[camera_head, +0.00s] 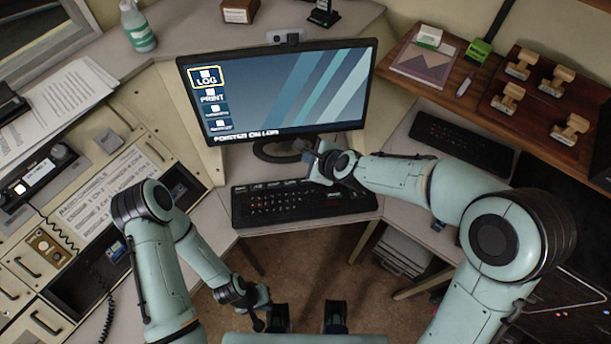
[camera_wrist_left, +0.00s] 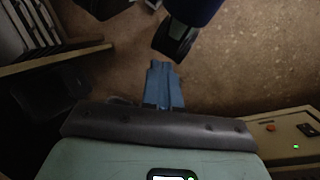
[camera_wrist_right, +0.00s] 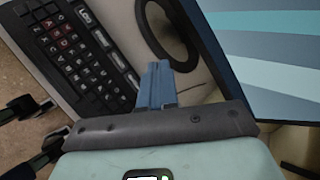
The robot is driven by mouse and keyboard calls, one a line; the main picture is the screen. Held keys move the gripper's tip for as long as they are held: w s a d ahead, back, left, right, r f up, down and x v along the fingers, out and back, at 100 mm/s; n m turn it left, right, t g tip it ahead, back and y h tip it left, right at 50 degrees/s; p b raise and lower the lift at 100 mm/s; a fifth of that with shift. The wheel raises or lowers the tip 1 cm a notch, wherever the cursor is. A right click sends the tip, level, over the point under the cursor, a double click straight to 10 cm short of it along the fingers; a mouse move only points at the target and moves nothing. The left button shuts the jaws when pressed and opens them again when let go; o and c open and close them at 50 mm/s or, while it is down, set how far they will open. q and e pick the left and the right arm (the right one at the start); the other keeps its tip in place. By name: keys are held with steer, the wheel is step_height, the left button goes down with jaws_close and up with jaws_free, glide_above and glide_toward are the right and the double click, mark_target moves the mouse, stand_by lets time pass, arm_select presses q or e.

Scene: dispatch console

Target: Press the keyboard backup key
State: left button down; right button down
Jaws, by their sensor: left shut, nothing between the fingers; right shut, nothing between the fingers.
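The black keyboard (camera_head: 300,204) lies on the desk below the monitor. Its top row has wide labelled keys; one reads LOG in the right wrist view, where the keyboard (camera_wrist_right: 80,60) fills the left. I cannot read a backup label. My right gripper (camera_head: 310,158) is shut and empty, near the monitor foot and behind the keyboard's top row. Its blue fingers (camera_wrist_right: 158,75) appear beside the keyboard's edge; contact cannot be told. My left gripper (camera_head: 260,322) is shut and empty, low over the floor in front of the desk; its fingers show in the left wrist view (camera_wrist_left: 162,75).
The monitor (camera_head: 285,85) shows LOG framed in yellow, PRINT and smaller icons below. Its stand (camera_head: 270,153) is close to my right gripper. A second dark keyboard (camera_head: 450,137) lies to the right, under a wooden shelf (camera_head: 470,92) with stamps. A radio console (camera_head: 100,200) stands left.

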mark_target(308, 181)
arm_select(q)
steer(key=shift+s, duration=0.1)
arm_select(e)
steer(key=shift+s, duration=0.1)
